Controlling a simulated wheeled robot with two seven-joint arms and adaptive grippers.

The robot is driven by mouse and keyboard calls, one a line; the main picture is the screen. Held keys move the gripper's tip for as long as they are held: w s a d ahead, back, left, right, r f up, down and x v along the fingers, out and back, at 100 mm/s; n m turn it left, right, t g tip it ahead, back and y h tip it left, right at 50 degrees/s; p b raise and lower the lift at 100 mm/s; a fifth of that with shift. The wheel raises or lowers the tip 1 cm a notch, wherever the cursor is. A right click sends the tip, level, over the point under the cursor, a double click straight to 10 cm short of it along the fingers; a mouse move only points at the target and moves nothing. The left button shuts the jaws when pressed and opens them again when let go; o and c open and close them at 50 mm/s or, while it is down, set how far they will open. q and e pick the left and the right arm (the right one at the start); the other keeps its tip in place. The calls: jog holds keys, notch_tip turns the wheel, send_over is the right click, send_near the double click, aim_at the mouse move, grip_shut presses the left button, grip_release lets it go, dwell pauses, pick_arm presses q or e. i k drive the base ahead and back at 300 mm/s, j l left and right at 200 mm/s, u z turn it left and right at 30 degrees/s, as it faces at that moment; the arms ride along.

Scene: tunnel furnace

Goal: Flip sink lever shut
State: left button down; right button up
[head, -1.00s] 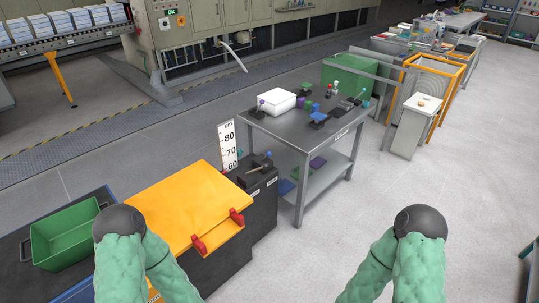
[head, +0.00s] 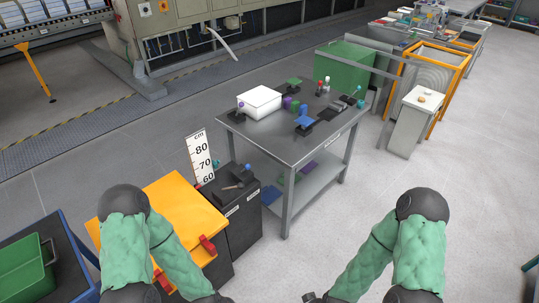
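A dark lever-like part with a blue ball knob (head: 247,168) sits on a black cabinet (head: 238,215) left of centre. A teal knob (head: 216,163) shows behind it, beside the height scale. Another teal-tipped rod (head: 357,91) stands at the right end of the grey table. I cannot tell which of these is the sink lever, and no sink basin is clearly seen. My two green-sleeved arms bend down to the bottom edge. Only dark end parts of the left arm (head: 212,298) and right arm (head: 314,297) show there, well short of the cabinet. Their fingers cannot be made out.
A grey table (head: 262,133) carries a white box (head: 260,101) and small coloured parts. An orange-topped unit (head: 178,208) with red clamps adjoins the black cabinet. A green bin (head: 22,272) lies at lower left.

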aim_at(247, 166)
jog(key=i+l, duration=0.25)
jog(key=i, duration=0.25)
jog(key=i+l, duration=0.25)
jog(key=i, duration=0.25)
jog(key=i+l+z, duration=0.1)
jog(key=i+l, duration=0.2)
jog(key=i, duration=0.2)
